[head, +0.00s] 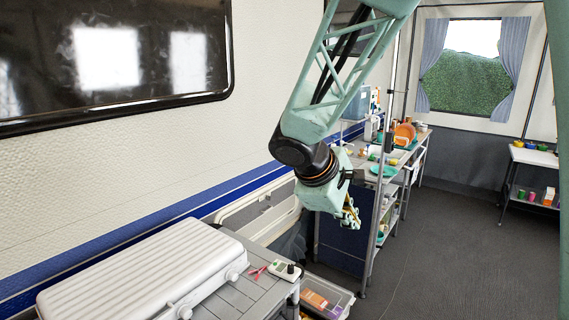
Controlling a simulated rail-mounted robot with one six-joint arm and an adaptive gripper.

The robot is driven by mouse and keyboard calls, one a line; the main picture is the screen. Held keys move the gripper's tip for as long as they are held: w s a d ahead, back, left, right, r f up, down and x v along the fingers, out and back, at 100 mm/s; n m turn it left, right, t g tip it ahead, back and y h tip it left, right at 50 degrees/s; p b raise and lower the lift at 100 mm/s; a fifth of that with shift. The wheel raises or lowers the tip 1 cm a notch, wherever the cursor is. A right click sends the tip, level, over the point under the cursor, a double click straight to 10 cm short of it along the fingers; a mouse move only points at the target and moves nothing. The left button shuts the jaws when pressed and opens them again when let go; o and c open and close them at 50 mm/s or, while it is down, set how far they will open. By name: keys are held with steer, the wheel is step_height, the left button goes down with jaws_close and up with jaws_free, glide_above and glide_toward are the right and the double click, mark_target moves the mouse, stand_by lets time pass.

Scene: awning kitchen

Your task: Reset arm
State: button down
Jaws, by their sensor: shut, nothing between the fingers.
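My arm reaches down from the top of the head view. My gripper (351,217) hangs at its end, in mid-air near the middle of the picture. Its fingers look small and yellowish, and they are shut with nothing between them. It is to the right of the grey table and in front of the dark blue side of the kitchen counter. It appears apart from both. The gripper's body hides part of the counter's side.
A closed silver case (140,275) lies on the grey slatted table (235,297), bottom left. A crate (335,297) stands low beside it. The kitchen counter (405,160) holds dishes, including a teal plate (383,171). A side table (535,156) stands far right. The dark floor (460,260) is clear.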

steer(key=s+d+r+m+g+y, duration=0.1)
steer(key=s+d+r+m, duration=0.15)
steer(key=s, duration=0.45)
steer(key=s+d+r+m, duration=0.2)
steer(key=s+d+r, duration=0.1)
steer(key=s, duration=0.4)
steer(key=s+d+r+m+g+y, duration=0.1)
steer(key=s+d+r+m, duration=0.1)
steer(key=s, duration=0.5)
steer(key=s+a+m+y, duration=0.2)
steer(key=s, duration=0.7)
steer(key=s+a+r+m+t+y, duration=0.1)
steer(key=s+a+m, duration=0.1)
steer(key=s, duration=0.8)
steer(key=shift+s+m+y, duration=0.3)
steer(key=shift+m+y, duration=0.1)
steer(key=shift+m, duration=0.35)
